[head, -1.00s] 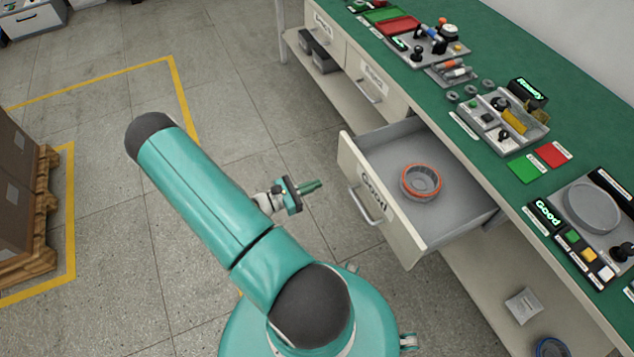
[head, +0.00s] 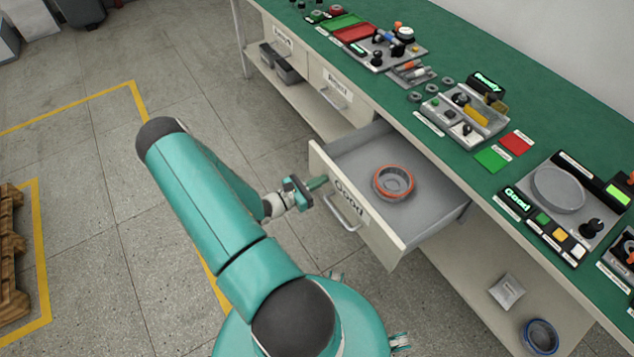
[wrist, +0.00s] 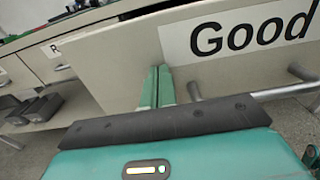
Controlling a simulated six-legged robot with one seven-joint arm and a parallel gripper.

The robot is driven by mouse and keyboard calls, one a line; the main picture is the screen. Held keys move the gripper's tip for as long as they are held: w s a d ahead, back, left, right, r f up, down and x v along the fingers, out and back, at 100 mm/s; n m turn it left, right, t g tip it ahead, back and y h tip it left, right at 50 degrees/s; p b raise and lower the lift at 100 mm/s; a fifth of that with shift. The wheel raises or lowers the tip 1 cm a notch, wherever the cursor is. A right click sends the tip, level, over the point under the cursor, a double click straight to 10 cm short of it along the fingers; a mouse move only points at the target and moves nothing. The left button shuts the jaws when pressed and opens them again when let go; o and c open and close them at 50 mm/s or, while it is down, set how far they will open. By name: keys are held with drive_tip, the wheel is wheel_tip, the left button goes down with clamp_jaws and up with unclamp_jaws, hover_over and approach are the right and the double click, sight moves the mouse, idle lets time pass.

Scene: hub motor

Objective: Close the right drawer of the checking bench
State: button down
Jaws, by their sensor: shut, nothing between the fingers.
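The right drawer (head: 385,229), labelled "Good", stands pulled out from the checking bench (head: 465,150). A round grey part with an orange ring (head: 393,183) lies inside it. My gripper (head: 318,183) is shut and empty, at the left part of the drawer front. In the wrist view, the shut green fingers (wrist: 157,88) point at the drawer front (wrist: 120,62), left of the "Good" label and the left end of the bar handle (wrist: 270,93). I cannot tell whether the fingertips touch the panel.
The "Reject" drawer (head: 340,88) to the left is shut. Control panels and trays stand on the green bench top. A lower shelf (head: 480,275) holds a small box and a blue-rimmed ring. A wooden pallet (head: 14,270) is at far left; the floor between is clear.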

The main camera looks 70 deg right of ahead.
drive_tip(key=shift+d, duration=0.1)
drive_tip(key=x, duration=2.7)
drive_tip(key=shift+s+d, duration=0.2)
drive_tip(key=shift+s, duration=0.15)
drive_tip(key=shift+s+d+r, duration=0.15)
drive_tip(key=shift+s, duration=0.05)
drive_tip(key=shift+d, duration=0.1)
drive_tip(key=shift+w, duration=0.1)
drive_tip(key=shift+w+a+f, duration=0.2)
drive_tip(key=shift+w+a, duration=0.1)
drive_tip(key=shift+w, duration=0.05)
hover_over(352, 176)
drive_tip(key=shift+s, duration=0.1)
